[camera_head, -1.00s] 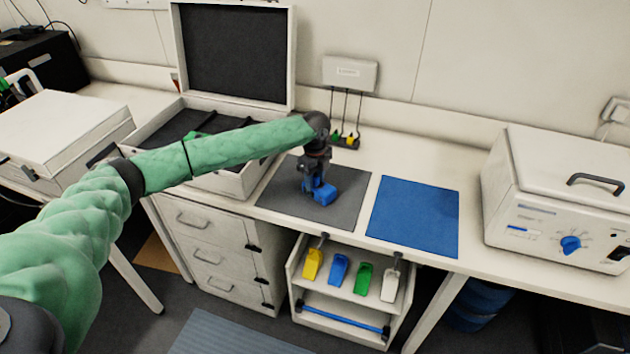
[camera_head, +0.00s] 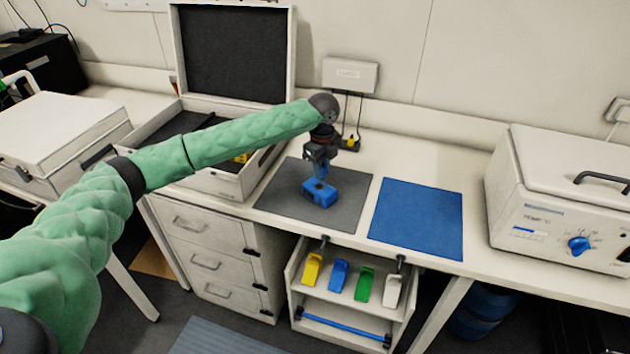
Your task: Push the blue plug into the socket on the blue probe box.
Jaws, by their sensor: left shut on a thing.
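The blue probe box (camera_head: 319,194) lies on the dark grey mat (camera_head: 272,195) on the bench. My left gripper (camera_head: 321,160) points down just above the box and is shut on the blue plug (camera_head: 321,172). The plug hangs over the rear part of the box's top; whether it touches the socket I cannot tell, as the plug and gripper cover that spot. My right gripper is not in view.
A blue mat (camera_head: 420,215) lies bare to the right. A white incubator (camera_head: 560,200) stands at the far right. An open case (camera_head: 210,180) with a raised lid is at the left. A wall box (camera_head: 350,74) with cables hangs behind.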

